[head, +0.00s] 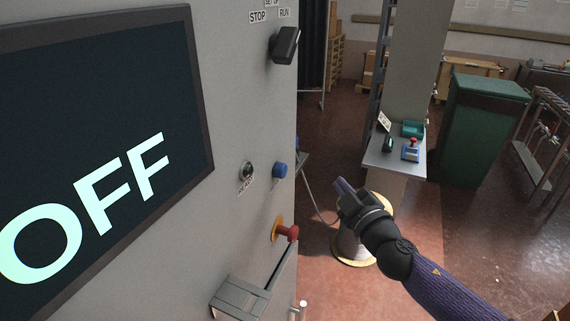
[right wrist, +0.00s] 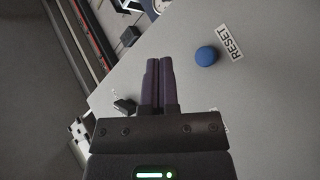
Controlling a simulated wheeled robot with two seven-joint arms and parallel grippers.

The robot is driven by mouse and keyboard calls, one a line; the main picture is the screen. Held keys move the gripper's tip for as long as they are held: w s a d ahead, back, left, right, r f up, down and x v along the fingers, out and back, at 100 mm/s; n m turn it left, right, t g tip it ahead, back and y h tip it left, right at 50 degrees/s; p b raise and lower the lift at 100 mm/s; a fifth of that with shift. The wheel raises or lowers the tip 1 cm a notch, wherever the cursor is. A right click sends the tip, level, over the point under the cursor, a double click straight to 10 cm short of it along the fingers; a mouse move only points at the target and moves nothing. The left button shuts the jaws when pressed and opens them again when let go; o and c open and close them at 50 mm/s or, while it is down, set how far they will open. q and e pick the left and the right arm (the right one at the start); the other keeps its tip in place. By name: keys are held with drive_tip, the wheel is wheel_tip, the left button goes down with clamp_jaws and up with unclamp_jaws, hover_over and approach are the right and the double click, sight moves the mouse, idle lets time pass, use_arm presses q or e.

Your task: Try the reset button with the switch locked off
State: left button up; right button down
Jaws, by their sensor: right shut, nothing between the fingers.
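The grey panel (head: 232,95) carries a dark screen (head: 105,120) reading OFF in large pale letters. The black switch handle (head: 286,45) sits high on the panel below the STOP and RUN labels; I cannot tell whether it is locked. The blue reset button (head: 280,170) sits lower; in the right wrist view the button (right wrist: 207,56) stands beside its RESET label (right wrist: 230,42). My right gripper (head: 341,186) is shut and empty, to the right of the button and apart from it. Its closed fingers (right wrist: 159,75) also show in the right wrist view. My left gripper is out of view.
A red mushroom button (head: 289,233) on a yellow ring juts out below the blue button. A round dark fitting (head: 247,170) is left of it, and a grey bracket (head: 238,297) sticks out lower down. A small shelf (head: 386,163) and a green bin (head: 485,135) stand behind.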

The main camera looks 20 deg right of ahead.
sight(286, 169)
drive_tip(key=w+a, duration=0.5)
drive_tip(key=w, duration=0.1)
drive_tip(key=shift+w+a+p, duration=0.35)
drive_tip(key=shift+a+p, duration=0.05)
drive_tip(key=shift+w+a, duration=0.1)
idle(2.0)
drive_tip(key=shift+w+a, duration=0.2)
drive_tip(key=shift+w+a, duration=0.5)
drive_tip(key=shift+w, duration=0.15)
idle(1.1)
drive_tip(key=shift+s+d, duration=0.8)
drive_tip(key=shift+s, duration=0.2)
